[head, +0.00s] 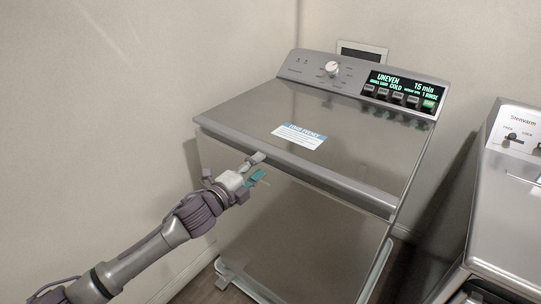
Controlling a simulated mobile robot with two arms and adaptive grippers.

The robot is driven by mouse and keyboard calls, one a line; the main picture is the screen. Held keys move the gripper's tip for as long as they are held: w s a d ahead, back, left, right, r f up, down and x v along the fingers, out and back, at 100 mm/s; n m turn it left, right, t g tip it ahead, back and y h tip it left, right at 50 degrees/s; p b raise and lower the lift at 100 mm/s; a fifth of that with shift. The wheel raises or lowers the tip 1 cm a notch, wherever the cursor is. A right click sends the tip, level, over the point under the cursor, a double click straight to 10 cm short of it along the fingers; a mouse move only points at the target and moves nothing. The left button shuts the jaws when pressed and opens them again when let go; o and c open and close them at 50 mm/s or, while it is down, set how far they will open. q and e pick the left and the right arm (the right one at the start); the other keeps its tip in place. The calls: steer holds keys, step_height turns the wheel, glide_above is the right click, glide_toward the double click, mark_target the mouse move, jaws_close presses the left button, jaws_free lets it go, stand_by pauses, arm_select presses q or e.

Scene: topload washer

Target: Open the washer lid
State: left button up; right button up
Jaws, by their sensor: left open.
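The topload washer (284,228) stands in the middle of the head view, in brushed grey metal. Its lid (360,150) is shut and lies flat, with a blue and white label (299,136) on it. The lid's front edge (300,168) runs across the front above the body. My left gripper (259,169) is open and empty at the washer's front, at the left part of the lid's front edge. One finger looks close to the edge; I cannot tell whether it touches. My right gripper is not in view.
The control panel (365,82) with a knob and a lit display stands at the washer's back. Another grey appliance (510,205) stands at the right, with a narrow gap between. A beige wall (100,100) closes off the left and back.

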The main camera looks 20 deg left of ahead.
mark_target(271, 157)
arm_select(q)
steer(key=x, duration=0.6)
jaws_close()
stand_by(0.3)
